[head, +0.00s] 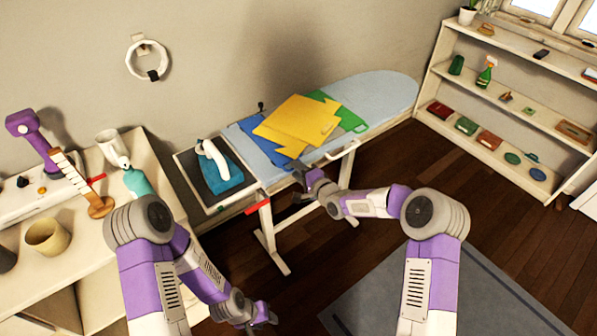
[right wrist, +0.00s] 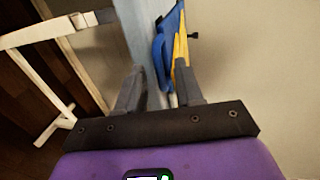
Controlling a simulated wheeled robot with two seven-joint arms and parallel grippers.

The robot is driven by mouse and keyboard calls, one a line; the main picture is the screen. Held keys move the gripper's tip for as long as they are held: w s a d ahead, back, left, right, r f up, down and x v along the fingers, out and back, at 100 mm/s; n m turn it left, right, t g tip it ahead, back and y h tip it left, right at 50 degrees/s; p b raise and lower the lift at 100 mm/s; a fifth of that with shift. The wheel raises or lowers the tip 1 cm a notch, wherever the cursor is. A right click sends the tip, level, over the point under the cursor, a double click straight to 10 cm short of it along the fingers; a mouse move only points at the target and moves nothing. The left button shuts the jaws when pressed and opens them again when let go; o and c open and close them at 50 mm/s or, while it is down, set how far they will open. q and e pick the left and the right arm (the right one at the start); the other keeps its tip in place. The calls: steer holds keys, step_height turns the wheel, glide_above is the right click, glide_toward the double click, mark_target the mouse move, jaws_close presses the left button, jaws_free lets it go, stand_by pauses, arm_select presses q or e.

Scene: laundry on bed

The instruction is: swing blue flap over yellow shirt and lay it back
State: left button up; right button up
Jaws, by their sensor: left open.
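The yellow shirt (head: 298,117) lies folded flat on the ironing board (head: 385,92). The blue cloth (head: 256,134) shows from under it at its left and front edges. A green cloth (head: 352,121) shows at its right. My right gripper (head: 297,184) is at the board's front edge, close to the blue cloth. In the right wrist view its fingers (right wrist: 160,88) are apart, with the blue cloth (right wrist: 163,55) and yellow shirt (right wrist: 181,50) seen edge-on between and beyond them; contact cannot be told. My left gripper (head: 264,318) is open and empty, low over the floor.
An iron (head: 213,158) stands on the rest at the board's left end. A counter (head: 75,225) with a mug (head: 47,237) and bottle (head: 138,183) is at the left. A shelf (head: 520,110) stands at the right. The board's far right is clear.

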steer(key=shift+c, duration=0.3)
jaws_close()
stand_by(1.1)
